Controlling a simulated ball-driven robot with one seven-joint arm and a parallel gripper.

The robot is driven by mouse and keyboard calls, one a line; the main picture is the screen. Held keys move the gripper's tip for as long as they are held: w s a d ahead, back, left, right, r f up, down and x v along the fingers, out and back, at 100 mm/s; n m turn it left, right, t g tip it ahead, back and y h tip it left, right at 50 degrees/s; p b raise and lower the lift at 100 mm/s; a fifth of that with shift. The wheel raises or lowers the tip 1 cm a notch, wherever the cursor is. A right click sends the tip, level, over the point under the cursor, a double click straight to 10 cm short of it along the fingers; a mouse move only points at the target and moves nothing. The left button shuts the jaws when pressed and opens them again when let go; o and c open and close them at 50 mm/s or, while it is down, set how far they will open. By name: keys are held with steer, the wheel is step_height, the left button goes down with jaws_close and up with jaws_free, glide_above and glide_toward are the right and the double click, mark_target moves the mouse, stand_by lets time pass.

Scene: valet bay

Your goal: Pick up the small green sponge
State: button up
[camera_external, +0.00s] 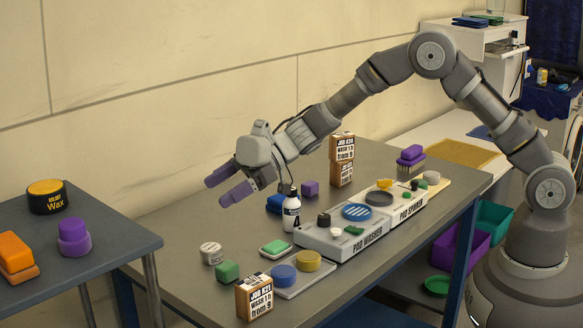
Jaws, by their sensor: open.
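A small green block (227,271), which looks like a sponge, lies near the front left of the grey table. A flat pad with a green top and pale edge (275,248) lies to its right and a little behind. A smaller green piece (354,230) rests on the pad washer box. I cannot tell for certain which is the small green sponge. My gripper (217,191) is above the table's left side, tilted, its purple fingers apart and empty. It is well above the green block and clear of everything.
A white bottle (291,213) stands close to the right of my gripper. A round tin (211,253) sits behind the green block; a printed box (254,297) and a tray with round pads (297,280) are in front. The pad washer (340,247) fills the middle.

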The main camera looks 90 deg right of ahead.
steer(key=g+y, duration=0.2)
glide_toward(227, 264)
steer(key=w+a+r, duration=0.2)
steer(key=w, duration=0.1)
steer(key=shift+n, duration=0.3)
steer(key=f+b, duration=0.1)
steer(key=f, duration=0.1)
steer(key=f+b, duration=0.2)
steer(key=shift+w+a+f, duration=0.2)
steer(key=shift+f, duration=0.05)
steer(key=b+x, duration=0.1)
steer(key=x, duration=0.1)
steer(key=shift+w+a+f+b, duration=0.1)
steer(key=shift+w+f+b, duration=0.15)
steer(key=shift+f+b, duration=0.15)
steer(key=shift+w+a, duration=0.2)
steer(key=shift+r, duration=0.2)
steer(key=c, duration=1.2)
